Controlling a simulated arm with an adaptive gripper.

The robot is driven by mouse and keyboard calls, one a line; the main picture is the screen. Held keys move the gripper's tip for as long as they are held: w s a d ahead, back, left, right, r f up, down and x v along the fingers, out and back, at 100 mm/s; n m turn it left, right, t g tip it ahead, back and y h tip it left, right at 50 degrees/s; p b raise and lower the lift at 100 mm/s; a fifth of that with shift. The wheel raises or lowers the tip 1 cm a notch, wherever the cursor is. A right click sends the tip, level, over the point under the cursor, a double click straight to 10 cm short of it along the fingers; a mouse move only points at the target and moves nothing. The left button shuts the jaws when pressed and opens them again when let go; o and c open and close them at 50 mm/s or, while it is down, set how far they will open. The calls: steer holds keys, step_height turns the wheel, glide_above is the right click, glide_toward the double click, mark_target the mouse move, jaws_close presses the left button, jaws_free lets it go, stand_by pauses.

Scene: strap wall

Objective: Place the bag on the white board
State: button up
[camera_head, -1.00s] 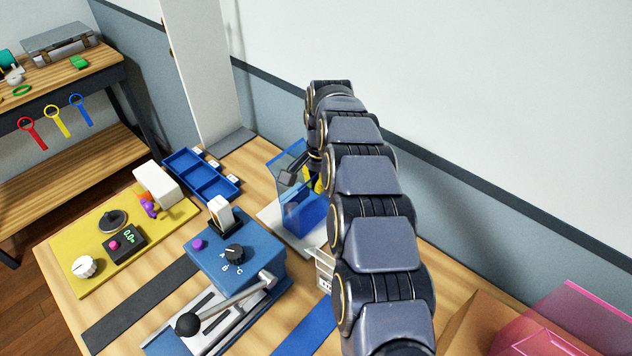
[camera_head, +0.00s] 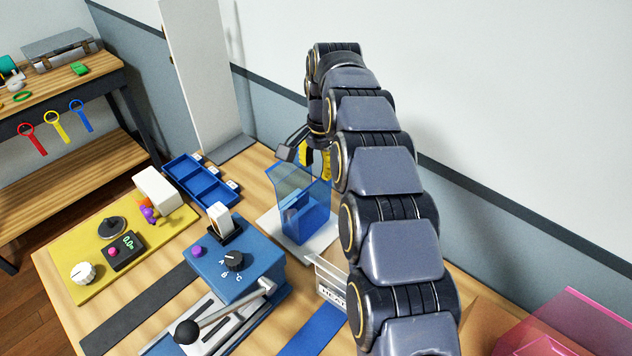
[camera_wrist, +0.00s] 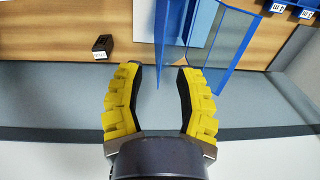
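The bag (camera_head: 304,219) is a blue see-through box-like shape with a tall clear blue upper part, standing on the white board (camera_head: 268,221) in the head view. My gripper (camera_head: 316,168), with yellow fingers, is behind and above the bag, partly hidden by my arm. The bag (camera_wrist: 225,45) lies just beyond the right fingertip there, apart from the fingers as far as I can tell. The white board also shows at the top of the wrist view (camera_wrist: 146,22).
A blue machine (camera_head: 236,258) with a lever stands in front of the bag. A blue compartment tray (camera_head: 198,181) and a yellow panel (camera_head: 85,243) are to the left. A pink clear box (camera_head: 565,330) is at the lower right. The wall is close behind my gripper.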

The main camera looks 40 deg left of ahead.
steer(key=shift+d+r, duration=0.2)
steer(key=shift+r, duration=2.15)
